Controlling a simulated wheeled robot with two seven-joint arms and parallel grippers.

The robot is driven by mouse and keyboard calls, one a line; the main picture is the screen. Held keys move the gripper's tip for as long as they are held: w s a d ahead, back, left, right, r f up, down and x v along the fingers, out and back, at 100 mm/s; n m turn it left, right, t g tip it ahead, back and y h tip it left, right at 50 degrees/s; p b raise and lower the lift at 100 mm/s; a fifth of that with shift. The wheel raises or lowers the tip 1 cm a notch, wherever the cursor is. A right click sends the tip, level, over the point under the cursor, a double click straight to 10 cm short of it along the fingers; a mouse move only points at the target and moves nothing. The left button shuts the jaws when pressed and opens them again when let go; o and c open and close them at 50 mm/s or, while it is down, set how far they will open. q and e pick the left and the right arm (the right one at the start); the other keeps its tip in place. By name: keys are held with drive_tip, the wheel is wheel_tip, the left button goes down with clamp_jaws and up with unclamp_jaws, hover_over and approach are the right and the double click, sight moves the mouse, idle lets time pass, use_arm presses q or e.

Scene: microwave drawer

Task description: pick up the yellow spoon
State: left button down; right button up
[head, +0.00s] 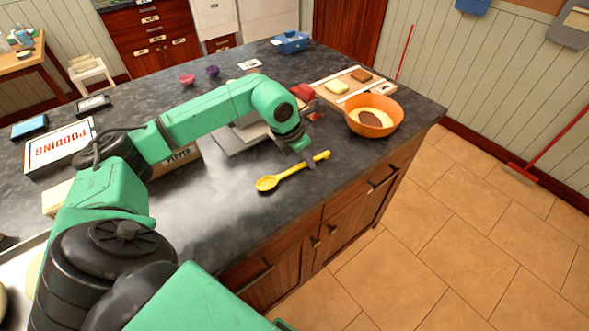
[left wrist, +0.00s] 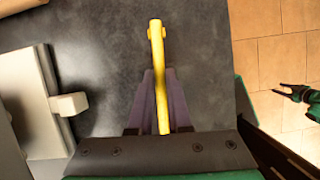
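The yellow spoon (head: 290,174) is at the front edge of the dark counter, its bowl toward the left and its handle toward the right. My left gripper (head: 309,162) is over the handle, fingers pointing down. In the left wrist view the spoon handle (left wrist: 157,50) runs between the fingers of the left gripper (left wrist: 162,75), which are close against it on both sides. The bowl is hidden there by the gripper body. Whether the spoon touches the counter is unclear. My right gripper (left wrist: 290,92) shows small at the right of the left wrist view, fingers apart and empty, over the floor.
An orange bowl (head: 374,117) stands right of my left gripper, near a cutting board (head: 321,93) with food pieces. A grey appliance (left wrist: 35,95) is left of the gripper. The counter's front edge is close, with cabinets below. Bare counter (head: 225,200) lies left of the spoon.

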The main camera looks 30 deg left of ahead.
use_arm(q)
drive_tip(key=shift+r, duration=0.1)
drive_tip(key=shift+r+p, duration=0.2)
drive_tip(key=shift+p, duration=0.15)
drive_tip(key=shift+w+r+b, duration=0.1)
drive_tip(key=shift+r+b, duration=0.25)
drive_tip(key=shift+r, duration=0.05)
wheel_tip(320, 180, up, 19)
drive_tip(key=b, duration=0.1)
